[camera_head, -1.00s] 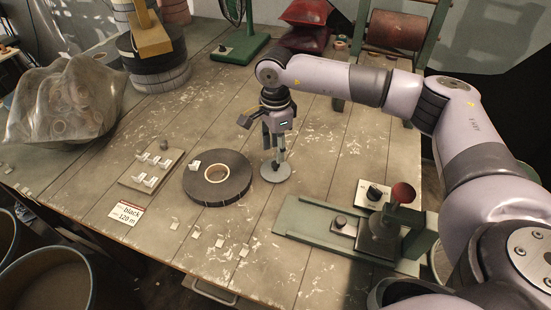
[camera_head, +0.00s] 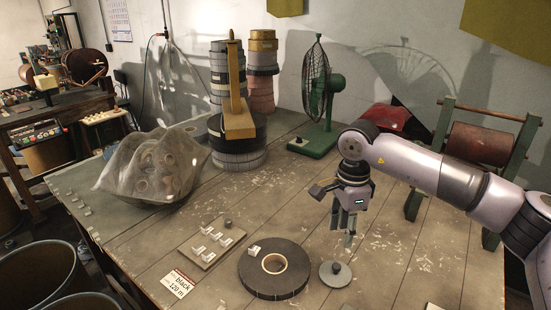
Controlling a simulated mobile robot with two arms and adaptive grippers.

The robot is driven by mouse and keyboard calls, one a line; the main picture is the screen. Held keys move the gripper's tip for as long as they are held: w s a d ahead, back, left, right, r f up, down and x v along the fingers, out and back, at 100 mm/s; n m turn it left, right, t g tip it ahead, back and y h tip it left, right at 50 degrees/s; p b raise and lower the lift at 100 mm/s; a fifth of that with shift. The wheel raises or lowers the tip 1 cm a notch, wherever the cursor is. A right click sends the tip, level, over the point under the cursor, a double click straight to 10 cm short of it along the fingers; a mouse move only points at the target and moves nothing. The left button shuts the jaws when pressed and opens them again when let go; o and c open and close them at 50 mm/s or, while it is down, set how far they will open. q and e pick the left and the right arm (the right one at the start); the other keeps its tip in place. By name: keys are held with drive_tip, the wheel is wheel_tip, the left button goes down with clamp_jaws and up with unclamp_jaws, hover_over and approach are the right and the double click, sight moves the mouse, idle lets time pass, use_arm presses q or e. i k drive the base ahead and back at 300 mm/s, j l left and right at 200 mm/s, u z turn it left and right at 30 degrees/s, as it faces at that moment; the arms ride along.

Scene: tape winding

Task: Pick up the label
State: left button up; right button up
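A white label card (camera_head: 178,283) with a red strip, reading "black 120 m", lies at the near left edge of the wooden table. My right gripper (camera_head: 345,232) hangs fingers down above the table, just behind a grey disc with a small knob (camera_head: 335,276). Its fingers look apart with nothing between them. It is well to the right of the card. My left gripper is not in view.
A small board (camera_head: 207,257) with several white pieces and a dark knob lies behind the card. A crumpled translucent bag (camera_head: 150,170), stacked rolls with a yellow-topped clamp (camera_head: 238,120) and a green fan (camera_head: 318,95) stand behind. Dark bins (camera_head: 45,272) stand off the table's left edge.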

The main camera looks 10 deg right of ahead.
sight(255, 250)
drive_tip(key=k+j, duration=0.5)
drive_tip(key=k, duration=0.15)
drive_tip(key=k+j, duration=0.5)
drive_tip(key=k, duration=0.2)
